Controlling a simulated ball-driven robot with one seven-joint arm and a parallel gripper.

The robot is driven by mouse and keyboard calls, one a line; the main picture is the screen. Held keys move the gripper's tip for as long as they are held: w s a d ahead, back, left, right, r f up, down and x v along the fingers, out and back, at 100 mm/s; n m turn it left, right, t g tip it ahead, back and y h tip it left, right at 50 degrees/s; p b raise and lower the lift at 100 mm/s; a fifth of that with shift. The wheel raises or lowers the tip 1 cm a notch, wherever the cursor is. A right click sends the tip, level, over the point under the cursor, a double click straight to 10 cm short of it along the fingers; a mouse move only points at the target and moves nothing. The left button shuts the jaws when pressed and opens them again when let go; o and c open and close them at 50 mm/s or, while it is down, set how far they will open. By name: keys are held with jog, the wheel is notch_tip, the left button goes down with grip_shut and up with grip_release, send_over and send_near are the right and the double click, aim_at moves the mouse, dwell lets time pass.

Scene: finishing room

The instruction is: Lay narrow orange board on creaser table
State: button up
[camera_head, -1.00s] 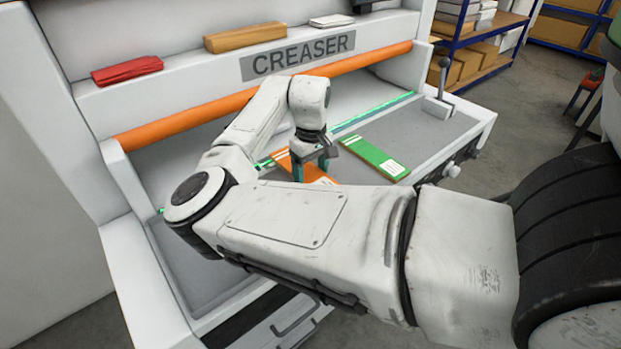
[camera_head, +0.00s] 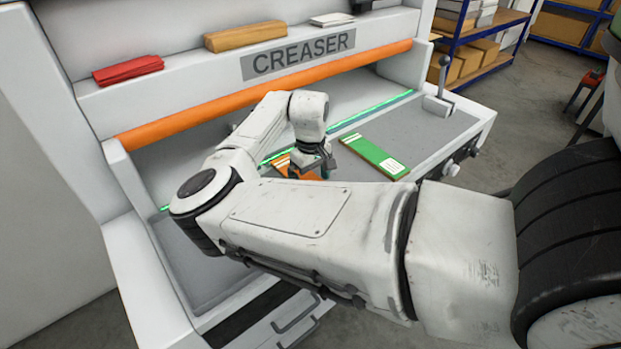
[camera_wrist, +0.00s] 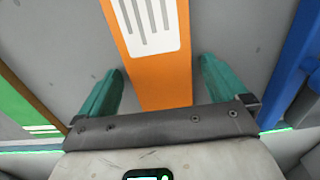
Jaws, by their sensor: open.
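The narrow orange board (camera_head: 283,163) lies on the grey bed of the creaser table (camera_head: 425,125), partly hidden by my arm in the head view. In the wrist view the orange board (camera_wrist: 158,80) runs lengthwise between the fingers and carries a white label with grey stripes. My gripper (camera_wrist: 160,66) is open, with one teal finger on each side of the board and a gap to both edges. In the head view my gripper (camera_head: 311,170) is low over the board. I cannot tell the exact height of the fingertips above the bed.
A green board (camera_head: 375,157) with a white label lies to the right on the bed. A lever (camera_head: 441,85) stands at the bed's right end. An orange roller (camera_head: 265,92) crosses behind. A blue object (camera_wrist: 297,65) shows beside the right finger in the wrist view.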

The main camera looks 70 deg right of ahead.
notch_tip(320, 180, up, 12)
jog(key=b, duration=0.1)
jog(key=shift+r, duration=0.15)
dwell(0.5)
